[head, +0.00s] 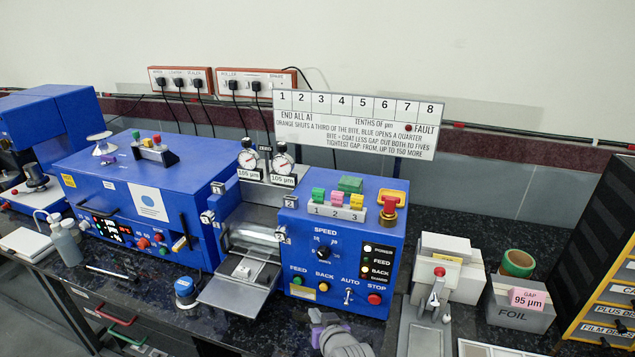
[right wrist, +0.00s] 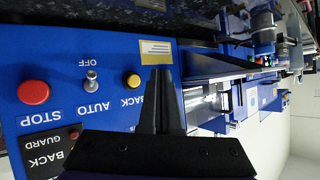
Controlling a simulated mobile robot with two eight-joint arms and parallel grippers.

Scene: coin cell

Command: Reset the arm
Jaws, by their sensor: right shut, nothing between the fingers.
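My right gripper (head: 315,314) shows at the bottom centre of the head view, in front of the blue roller machine (head: 345,263). Part of my grey right arm is behind it at the picture's lower edge. In the right wrist view the dark fingers of the right gripper (right wrist: 162,75) are together with nothing between them. They appear in front of the machine's control panel, near the yellow BACK button (right wrist: 133,81). I cannot tell whether they touch it. My left gripper is in neither view.
The panel has a red STOP button (head: 374,299) and an AUTO toggle (head: 348,295). A metal tray (head: 230,296) juts out left of the panel. A grey press (head: 430,300) and a FOIL box (head: 518,312) stand to the right.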

